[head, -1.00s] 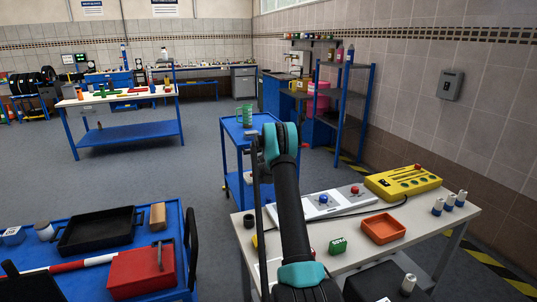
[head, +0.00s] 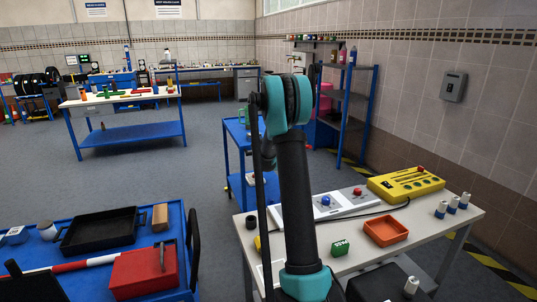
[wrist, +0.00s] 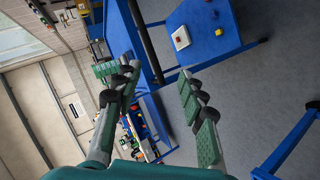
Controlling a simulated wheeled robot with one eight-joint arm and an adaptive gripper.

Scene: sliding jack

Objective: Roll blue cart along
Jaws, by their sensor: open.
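A blue cart (head: 234,158) with an upper and a lower shelf stands at mid-distance, partly hidden behind my raised arm in the head view. The wrist view is tilted and shows the blue cart (wrist: 212,30) close beyond my gripper, with a dark bar (wrist: 142,35) along its side. A white box with a red button sits on a blue surface of it. My gripper (wrist: 157,77) is open, its green-padded fingers wide apart with nothing between them. The fingertips appear near the cart; whether they touch it I cannot tell. In the head view my arm hides the gripper.
A white table (head: 345,238) with a yellow control box (head: 405,183) and an orange tray (head: 385,230) stands at the right. Another blue cart (head: 177,225), with a black tray and a red box, is at the lower left. Grey floor (head: 200,180) lies open between them.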

